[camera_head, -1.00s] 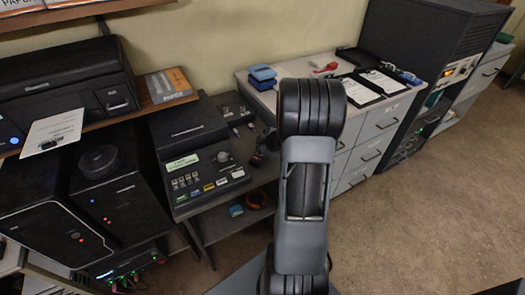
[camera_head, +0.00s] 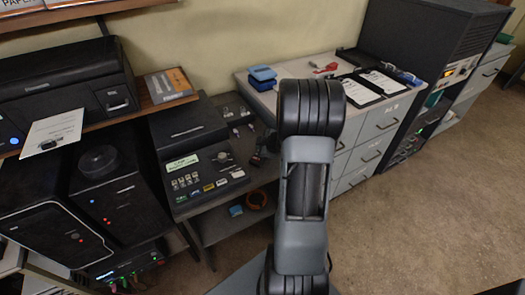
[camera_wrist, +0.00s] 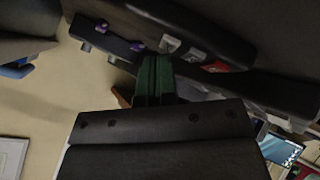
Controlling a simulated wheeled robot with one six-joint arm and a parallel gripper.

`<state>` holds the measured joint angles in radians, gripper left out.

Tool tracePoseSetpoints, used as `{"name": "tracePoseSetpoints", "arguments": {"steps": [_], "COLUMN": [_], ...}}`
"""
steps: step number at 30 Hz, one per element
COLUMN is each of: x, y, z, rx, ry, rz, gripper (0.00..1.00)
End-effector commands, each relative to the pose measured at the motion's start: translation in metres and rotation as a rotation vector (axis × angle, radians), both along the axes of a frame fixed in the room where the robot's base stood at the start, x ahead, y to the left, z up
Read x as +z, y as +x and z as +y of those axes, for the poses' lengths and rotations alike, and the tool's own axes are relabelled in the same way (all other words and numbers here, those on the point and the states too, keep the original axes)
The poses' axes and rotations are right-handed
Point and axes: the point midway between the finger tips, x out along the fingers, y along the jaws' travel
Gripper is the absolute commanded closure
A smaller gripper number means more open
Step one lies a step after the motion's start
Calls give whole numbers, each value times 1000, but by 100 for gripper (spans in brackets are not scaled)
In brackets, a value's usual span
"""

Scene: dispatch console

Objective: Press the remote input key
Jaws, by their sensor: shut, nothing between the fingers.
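My gripper (camera_wrist: 155,80) shows in the wrist view as two green fingers pressed together, with nothing between them. The fingertips appear close below the whitish key; contact is unclear. In the head view my arm hides part of this area.
In the head view a console (camera_head: 208,179) with a lit green display and coloured keys stands left of my gripper. A dark box (camera_head: 188,128) is behind it. A grey drawer cabinet (camera_head: 368,140) with clipboards is on the right. The floor at right is clear.

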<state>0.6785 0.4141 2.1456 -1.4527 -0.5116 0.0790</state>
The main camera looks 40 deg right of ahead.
Motion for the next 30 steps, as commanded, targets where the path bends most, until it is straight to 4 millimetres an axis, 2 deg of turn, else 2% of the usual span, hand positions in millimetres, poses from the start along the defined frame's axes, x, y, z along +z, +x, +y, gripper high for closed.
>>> {"name": "tracePoseSetpoints", "arguments": {"steps": [9, 23, 30], "x": [13, 15, 32], "y": [0, 0, 0], "z": [0, 0, 0], "rx": [-1, 0, 0], "ry": [1, 0, 0], "rz": [0, 0, 0], "gripper": [100, 100, 100]}}
